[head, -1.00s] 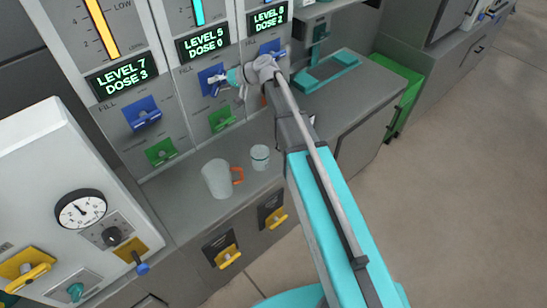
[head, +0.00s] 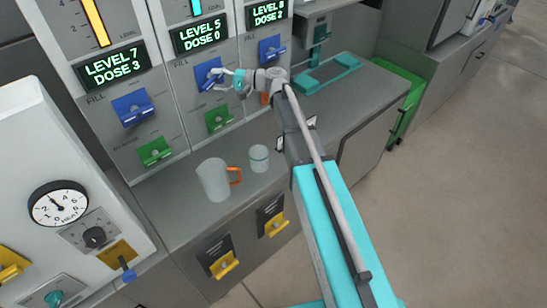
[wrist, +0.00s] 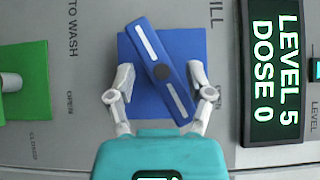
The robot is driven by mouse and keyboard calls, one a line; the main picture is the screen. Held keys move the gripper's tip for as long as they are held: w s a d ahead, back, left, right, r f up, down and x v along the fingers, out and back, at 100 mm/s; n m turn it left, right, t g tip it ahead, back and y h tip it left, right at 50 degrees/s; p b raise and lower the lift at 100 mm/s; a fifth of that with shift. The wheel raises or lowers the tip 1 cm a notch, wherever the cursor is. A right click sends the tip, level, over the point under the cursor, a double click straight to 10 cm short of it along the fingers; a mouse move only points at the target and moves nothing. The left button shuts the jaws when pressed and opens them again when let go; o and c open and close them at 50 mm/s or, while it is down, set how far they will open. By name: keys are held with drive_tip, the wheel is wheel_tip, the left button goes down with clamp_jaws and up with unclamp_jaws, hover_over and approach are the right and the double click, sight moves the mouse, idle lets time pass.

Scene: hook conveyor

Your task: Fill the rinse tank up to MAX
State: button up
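The middle panel has a blue FILL lever (head: 209,76), a cyan level column (head: 196,8) and a display (head: 201,35) reading LEVEL 5 DOSE 0. I cannot read which tank this is. In the wrist view the blue lever (wrist: 163,72) sits tilted diagonally on its blue square plate (wrist: 135,75). My gripper (wrist: 161,98) is in front of it, fingers apart, one on each side of the lever. The right finger is very close to the lever's lower end; contact is unclear. In the head view my gripper (head: 227,74) is at that lever. The column's top and MAX mark are not visible.
Neighbouring panels have blue levers (head: 133,107) and displays reading LEVEL 7 DOSE 3 and LEVEL 8 DOSE 2. A green lever (head: 219,118) sits below the middle FILL lever. A jug (head: 213,180) and a cup (head: 259,158) stand on the counter (head: 185,218) below.

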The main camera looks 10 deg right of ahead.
drive_tip(key=v, duration=1.2)
drive_tip(key=s+d+f+n+g+h, duration=0.2)
drive_tip(key=s+d+f+g+h, duration=0.1)
drive_tip(key=s+f+h, duration=0.9)
drive_tip(key=shift+s+f+g, duration=0.4)
drive_tip(key=shift+s+f, duration=1.95)
drive_tip(key=shift+s, duration=0.25)
drive_tip(key=shift+d, duration=0.1)
drive_tip(key=s+d+f+h, duration=0.1)
drive_tip(key=s+d+h, duration=0.4)
drive_tip(key=s, duration=0.1)
drive_tip(key=shift+s+d+f+n+g, duration=0.2)
drive_tip(key=shift+d+f+n+g, duration=0.1)
drive_tip(key=shift+d+f+n, duration=0.1)
